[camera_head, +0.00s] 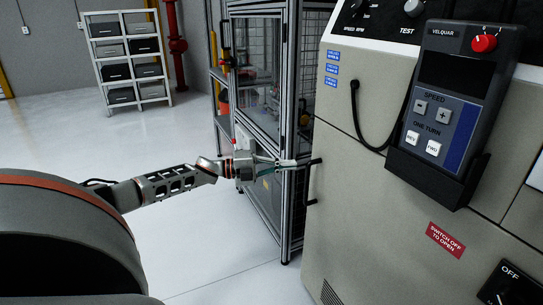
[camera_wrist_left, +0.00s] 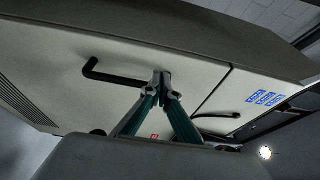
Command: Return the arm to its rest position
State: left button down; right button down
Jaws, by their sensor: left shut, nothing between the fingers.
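My left arm comes in from the left in the head view, and its gripper (camera_head: 289,163) is stretched out toward the side of a beige machine cabinet (camera_head: 366,190). The gripper's fingers are shut with nothing between them. In the left wrist view the fingertips (camera_wrist_left: 161,84) meet in front of the cabinet's panel. A black bar handle (camera_head: 312,182) on the cabinet is close to the fingertips. It also shows in the left wrist view (camera_wrist_left: 108,77), to the left of the tips. I cannot tell whether the tips touch it. My right gripper is not in view.
A framed glass enclosure (camera_head: 262,75) stands close behind my left gripper. A control pendant (camera_head: 450,105) with a red knob sits in a holder on the cabinet. A shelf rack (camera_head: 128,62) stands at the back left. The white floor (camera_head: 60,125) between is clear.

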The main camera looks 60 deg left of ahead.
pick_arm(q)
jog(key=shift+v, duration=2.85)
jog(key=shift+d+f, duration=0.1)
jog(key=shift+d, duration=0.1)
